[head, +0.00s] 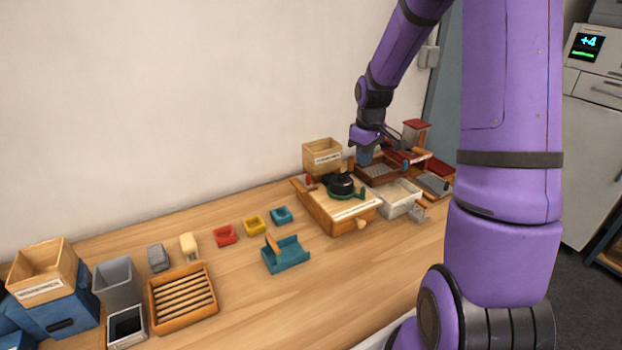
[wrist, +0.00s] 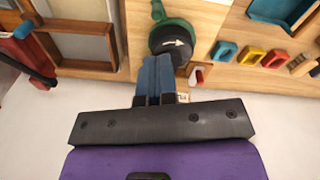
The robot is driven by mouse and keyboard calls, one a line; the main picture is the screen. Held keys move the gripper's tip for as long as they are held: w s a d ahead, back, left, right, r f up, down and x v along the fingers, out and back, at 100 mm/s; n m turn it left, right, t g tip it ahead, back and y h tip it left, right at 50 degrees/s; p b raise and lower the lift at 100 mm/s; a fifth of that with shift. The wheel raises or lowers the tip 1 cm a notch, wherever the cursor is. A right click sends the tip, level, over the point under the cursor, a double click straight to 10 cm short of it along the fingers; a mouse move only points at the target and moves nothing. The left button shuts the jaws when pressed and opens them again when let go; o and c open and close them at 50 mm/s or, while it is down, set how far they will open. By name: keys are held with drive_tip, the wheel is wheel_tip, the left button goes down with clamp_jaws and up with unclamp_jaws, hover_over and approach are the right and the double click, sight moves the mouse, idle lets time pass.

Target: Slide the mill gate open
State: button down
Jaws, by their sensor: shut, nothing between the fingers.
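A wooden mill-like unit (head: 345,209) stands near the right end of the bench, with a black round cap (head: 341,184) and a green part (head: 360,194) on top. In the wrist view the black cap (wrist: 172,43) carries a white arrow, beside the green part (wrist: 171,23). My gripper (head: 364,158) is in the air behind and right of the cap. Its blue fingers (wrist: 155,60) are together and empty, their tips overlapping the cap's edge in the wrist view; I cannot tell whether they touch. A small red tab (wrist: 198,75) shows beside the fingers. I cannot tell which part is the gate.
A labelled wooden box (head: 322,158) stands behind the unit. A pale tray (head: 400,207) and a machine with a red hopper (head: 416,128) are right of it. Small coloured pieces, a teal holder (head: 286,257) and a slatted tray (head: 157,321) lie left. The bench's front middle is clear.

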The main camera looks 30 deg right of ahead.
drive_tip(key=w+a+f+m+t, duration=0.2)
drive_tip(key=a+f+m+t, duration=0.1)
drive_tip(key=a+m, duration=0.15)
drive_tip(key=m+t, duration=0.4)
drive_tip(key=m, duration=0.3)
approach(311, 184)
drive_tip(key=shift+y, duration=0.4)
drive_tip(key=shift+d+x, duration=0.2)
drive_tip(key=shift+x, duration=0.8)
drive_tip(key=shift+d+x, duration=0.2)
drive_tip(key=shift+x, duration=0.75)
drive_tip(key=shift+d+x, duration=0.2)
drive_tip(key=shift+x, duration=0.8)
drive_tip(key=shift+r, duration=0.1)
drive_tip(key=shift+a, duration=1.65)
